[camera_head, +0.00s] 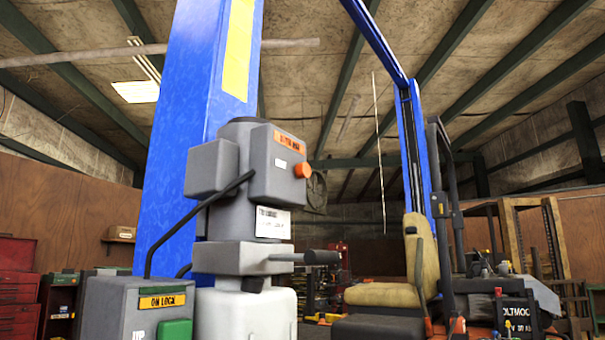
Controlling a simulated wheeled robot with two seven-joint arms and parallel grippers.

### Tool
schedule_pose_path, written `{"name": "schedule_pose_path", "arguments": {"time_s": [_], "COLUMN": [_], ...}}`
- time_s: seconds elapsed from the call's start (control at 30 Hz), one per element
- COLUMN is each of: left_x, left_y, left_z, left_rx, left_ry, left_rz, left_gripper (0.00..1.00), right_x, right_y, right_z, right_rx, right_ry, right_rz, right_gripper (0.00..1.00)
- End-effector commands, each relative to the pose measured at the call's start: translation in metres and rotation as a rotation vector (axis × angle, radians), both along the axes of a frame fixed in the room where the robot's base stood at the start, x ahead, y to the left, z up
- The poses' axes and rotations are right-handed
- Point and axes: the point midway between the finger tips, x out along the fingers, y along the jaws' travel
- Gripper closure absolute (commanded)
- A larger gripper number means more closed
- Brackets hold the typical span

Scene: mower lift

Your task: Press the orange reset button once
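The orange reset button (302,170) is a round knob that sticks out from the right side of a grey control box (277,165). The box has an orange label at its top and sits on the front of a blue lift post (190,130). A white label plate (272,222) is below the box, and a dark-ended lever (318,257) points right beneath that. Neither of my grippers shows in this view.
A lower grey box (135,310) with an "ON LOCK" label and a green button (175,329) stands at bottom left. A mower with a tan seat (385,294) is at the right. Red tool drawers (18,285) stand at far left.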

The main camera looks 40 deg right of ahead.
Motion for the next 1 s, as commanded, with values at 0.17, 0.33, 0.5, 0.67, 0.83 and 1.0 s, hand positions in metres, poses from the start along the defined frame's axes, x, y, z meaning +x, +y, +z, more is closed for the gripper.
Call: {"name": "schedule_pose_path", "arguments": {"time_s": [0.17, 0.33, 0.5, 0.67, 0.83, 1.0], "left_x": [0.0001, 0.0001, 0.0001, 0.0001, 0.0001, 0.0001], "left_y": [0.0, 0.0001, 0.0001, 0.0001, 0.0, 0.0], "left_z": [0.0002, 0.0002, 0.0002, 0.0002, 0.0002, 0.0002], "left_rx": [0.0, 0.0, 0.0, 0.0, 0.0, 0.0], "left_ry": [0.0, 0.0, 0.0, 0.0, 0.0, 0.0], "left_rz": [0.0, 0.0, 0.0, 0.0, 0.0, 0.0], "left_gripper": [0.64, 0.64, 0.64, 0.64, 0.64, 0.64], "right_x": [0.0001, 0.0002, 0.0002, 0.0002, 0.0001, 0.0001], "right_y": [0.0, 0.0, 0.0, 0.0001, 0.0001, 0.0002], "right_z": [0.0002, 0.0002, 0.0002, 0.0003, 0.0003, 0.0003], "right_rx": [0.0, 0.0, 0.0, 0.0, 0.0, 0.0], "right_ry": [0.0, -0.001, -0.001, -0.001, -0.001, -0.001], "right_rz": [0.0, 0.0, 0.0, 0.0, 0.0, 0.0], "right_gripper": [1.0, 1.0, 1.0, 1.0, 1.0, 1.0]}}
